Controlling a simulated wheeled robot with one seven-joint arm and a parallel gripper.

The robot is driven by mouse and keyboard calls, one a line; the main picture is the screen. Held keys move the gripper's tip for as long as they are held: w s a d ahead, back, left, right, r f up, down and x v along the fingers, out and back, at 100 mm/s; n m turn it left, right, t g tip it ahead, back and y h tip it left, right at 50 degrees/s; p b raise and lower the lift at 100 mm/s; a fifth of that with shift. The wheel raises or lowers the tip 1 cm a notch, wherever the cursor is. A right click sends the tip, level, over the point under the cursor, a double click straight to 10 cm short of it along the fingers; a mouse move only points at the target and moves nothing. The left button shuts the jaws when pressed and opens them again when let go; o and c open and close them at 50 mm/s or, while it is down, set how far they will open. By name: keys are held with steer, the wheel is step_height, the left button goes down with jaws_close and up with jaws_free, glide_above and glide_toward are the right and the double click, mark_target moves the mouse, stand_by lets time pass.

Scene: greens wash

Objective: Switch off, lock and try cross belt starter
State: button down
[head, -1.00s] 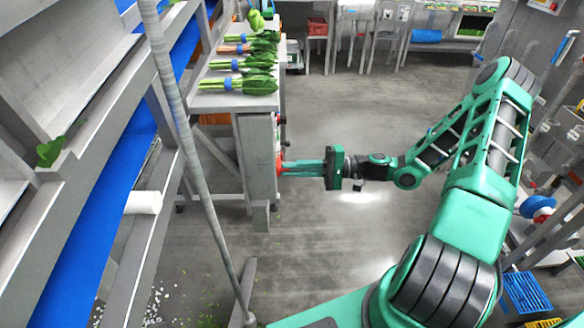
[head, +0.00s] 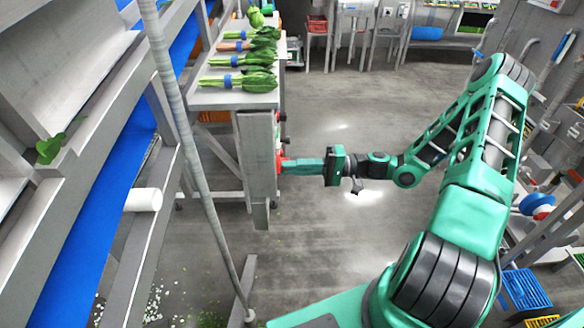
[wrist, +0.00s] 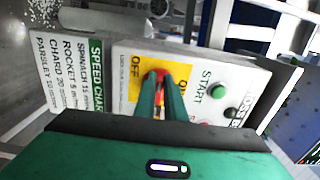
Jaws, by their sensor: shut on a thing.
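The cross belt starter is a light grey box (wrist: 126,58) that fills the middle of the wrist view, its name label partly legible. It has a yellow plate (wrist: 184,62) marked OFF and ON, with a red switch handle (wrist: 158,73) on it. My gripper (wrist: 161,84) is shut on this handle, its two green fingers covering part of it. Which mark the handle points to cannot be told. In the head view my gripper (head: 288,166) reaches left to the red handle (head: 279,160) at the bench end. No lock is clearly visible.
A green START button (wrist: 218,91) sits beside the yellow plate. A speed chart (wrist: 80,62) hangs beside the box. Bunched greens (head: 245,80) lie on the bench above. A slanted pole (head: 190,150) stands left of my arm. The floor (head: 340,240) around my gripper is clear.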

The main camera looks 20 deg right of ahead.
steer(key=c, duration=1.8)
jaws_free()
steer(key=shift+d+f, duration=0.1)
steer(key=v, duration=1)
steer(key=shift+d, duration=0.4)
